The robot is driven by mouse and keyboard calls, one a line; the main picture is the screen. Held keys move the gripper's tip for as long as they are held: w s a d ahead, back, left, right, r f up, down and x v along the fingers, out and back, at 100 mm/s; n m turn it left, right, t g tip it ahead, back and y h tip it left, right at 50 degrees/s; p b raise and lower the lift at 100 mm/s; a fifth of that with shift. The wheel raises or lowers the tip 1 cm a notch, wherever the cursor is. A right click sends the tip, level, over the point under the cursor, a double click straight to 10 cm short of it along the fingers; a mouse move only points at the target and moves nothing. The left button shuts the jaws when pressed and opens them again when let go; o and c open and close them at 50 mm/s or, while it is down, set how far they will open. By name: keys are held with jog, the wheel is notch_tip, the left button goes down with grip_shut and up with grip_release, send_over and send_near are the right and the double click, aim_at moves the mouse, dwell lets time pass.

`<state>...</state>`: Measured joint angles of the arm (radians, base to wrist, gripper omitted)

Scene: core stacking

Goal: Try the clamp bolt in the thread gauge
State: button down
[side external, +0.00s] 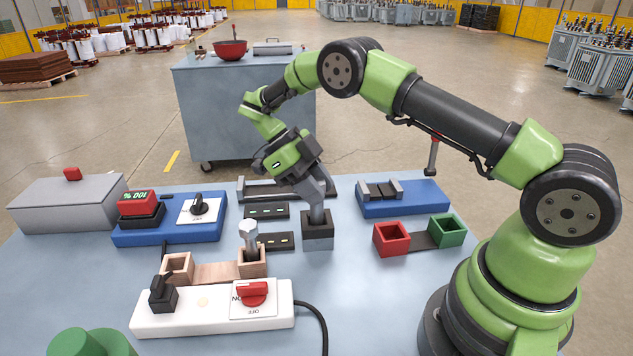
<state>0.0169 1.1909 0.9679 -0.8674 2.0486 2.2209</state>
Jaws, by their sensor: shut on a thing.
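My gripper (318,212) points down at the top of a small block with a dark upper part and grey lower part, which looks like the thread gauge (318,243). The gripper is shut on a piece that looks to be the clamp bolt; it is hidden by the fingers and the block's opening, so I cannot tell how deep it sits. Another metal bolt (249,236) with a wide head stands upright in the right pocket of a wooden holder (215,272). The holder's left pocket looks empty.
A red open box (391,239) and a green one (447,231) stand right of the gauge. Blue bases (405,205) with fixtures lie behind. A white strip (205,318) with a red switch (252,293) is in front. A grey box (65,208) stands at left.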

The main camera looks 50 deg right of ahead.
jog(key=shift+f, duration=0.7)
jog(key=c, duration=0.7)
grip_release()
jog(key=shift+c, duration=0.2)
jog(key=shift+w+r, duration=0.3)
notch_tip(320, 180, up, 9)
jog(key=w, duration=0.1)
jog(key=shift+w+a+f, duration=0.15)
jog(key=shift+a, duration=0.1)
